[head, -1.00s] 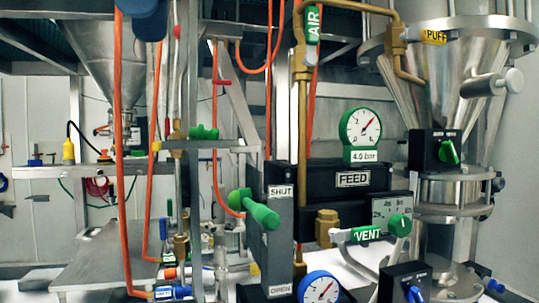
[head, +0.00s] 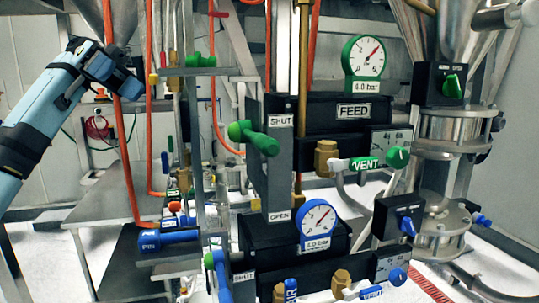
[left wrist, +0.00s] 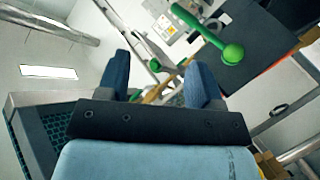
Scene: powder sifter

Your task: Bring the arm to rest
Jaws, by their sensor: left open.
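My left gripper (head: 135,88) is at the upper left in the head view, on a light blue arm that comes in from the left. It is close to an orange hose in the picture; I cannot tell whether they touch. In the left wrist view the two dark blue fingers of my left gripper (left wrist: 158,82) stand apart with nothing between them. A green-knobbed lever (left wrist: 208,35) lies beyond the fingers there. My right gripper is in neither view.
The FEED block (head: 352,111) has a green-rimmed gauge (head: 364,57) and a green lever (head: 254,138) beside the SHUT label. A blue-rimmed gauge (head: 317,224) and a blue PIN handle (head: 166,238) are lower. Orange hoses (head: 123,150) hang at the left. A grey table (head: 102,197) stands behind.

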